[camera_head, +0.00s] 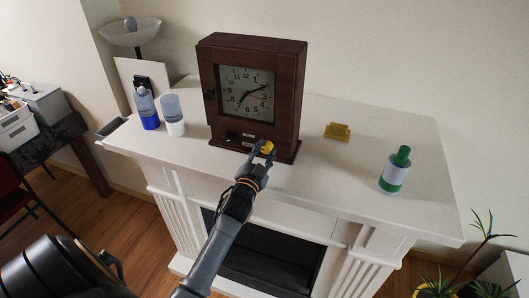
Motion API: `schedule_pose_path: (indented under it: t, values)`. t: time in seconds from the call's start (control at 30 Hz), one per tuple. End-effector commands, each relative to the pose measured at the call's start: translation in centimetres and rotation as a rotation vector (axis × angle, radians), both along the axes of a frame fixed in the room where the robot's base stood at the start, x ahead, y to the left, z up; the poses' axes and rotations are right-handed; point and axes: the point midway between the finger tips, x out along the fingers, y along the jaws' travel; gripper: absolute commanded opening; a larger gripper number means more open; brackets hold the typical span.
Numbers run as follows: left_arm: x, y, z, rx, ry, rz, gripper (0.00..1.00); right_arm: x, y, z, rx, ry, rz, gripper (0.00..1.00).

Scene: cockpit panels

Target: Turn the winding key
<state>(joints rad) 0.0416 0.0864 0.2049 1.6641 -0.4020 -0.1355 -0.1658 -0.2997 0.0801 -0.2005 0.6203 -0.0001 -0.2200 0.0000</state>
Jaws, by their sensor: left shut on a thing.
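A dark wooden clock (252,92) stands upright on the white mantel, its square face showing. A yellow winding key (267,147) is at the lower right of the clock's front. My left gripper (264,152) reaches up from below and is shut on the yellow key, its fingers partly hiding it. My right gripper does not show.
Two bottles (147,108) (173,114) stand left of the clock. A yellow block (338,131) and a green-capped bottle (394,171) stand to its right. A plant is at the lower right.

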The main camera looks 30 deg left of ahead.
Motion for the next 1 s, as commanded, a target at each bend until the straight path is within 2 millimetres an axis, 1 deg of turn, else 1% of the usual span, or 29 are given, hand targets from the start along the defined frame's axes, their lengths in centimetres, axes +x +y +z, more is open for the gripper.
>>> schedule_pose_path:
  t: [0.2, 0.5, 0.7, 1.0]
  values:
    - [0.01, 0.01, -0.03, 0.190, 0.044, -0.001, 0.01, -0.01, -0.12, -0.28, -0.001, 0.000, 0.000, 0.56]
    - [0.00, -0.02, -0.06, 0.379, 0.090, -0.001, 0.01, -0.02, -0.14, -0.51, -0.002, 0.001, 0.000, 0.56]
    - [-0.01, 0.00, -0.09, 0.447, 0.107, -0.001, 0.01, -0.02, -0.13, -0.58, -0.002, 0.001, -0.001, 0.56]
    - [-0.01, 0.01, -0.08, 0.479, 0.115, 0.000, 0.01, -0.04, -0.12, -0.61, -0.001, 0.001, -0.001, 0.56]
